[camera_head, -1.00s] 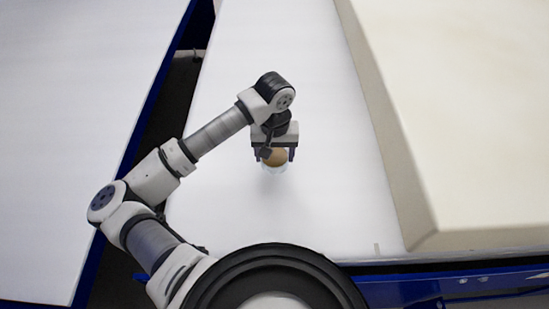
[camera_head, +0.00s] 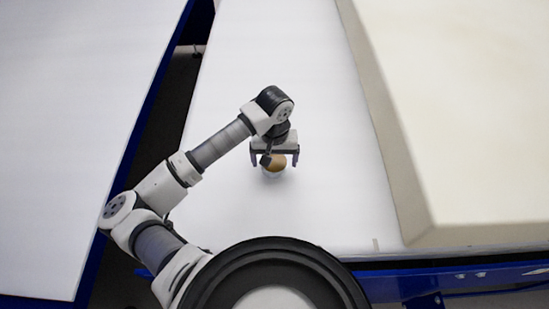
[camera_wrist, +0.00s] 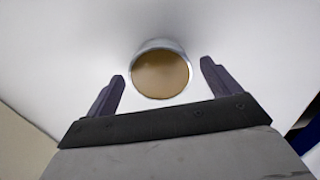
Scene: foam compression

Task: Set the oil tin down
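The oil tin is a small round can with a brownish-gold top (camera_head: 275,162) and a pale silvery side. It stands upright on the white table (camera_head: 230,215). In the wrist view the tin (camera_wrist: 160,76) shows its round top and grey rim. My gripper (camera_head: 275,158) is just above and around the tin, with one dark finger to each side. In the wrist view my gripper (camera_wrist: 161,72) is open, with a clear gap between each finger and the tin. The tin's lower part is mostly hidden.
A large cream foam block (camera_head: 460,110) lies along the right side. Another white surface (camera_head: 70,120) with a blue edge lies at the left, across a dark gap. The white table around the tin is clear.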

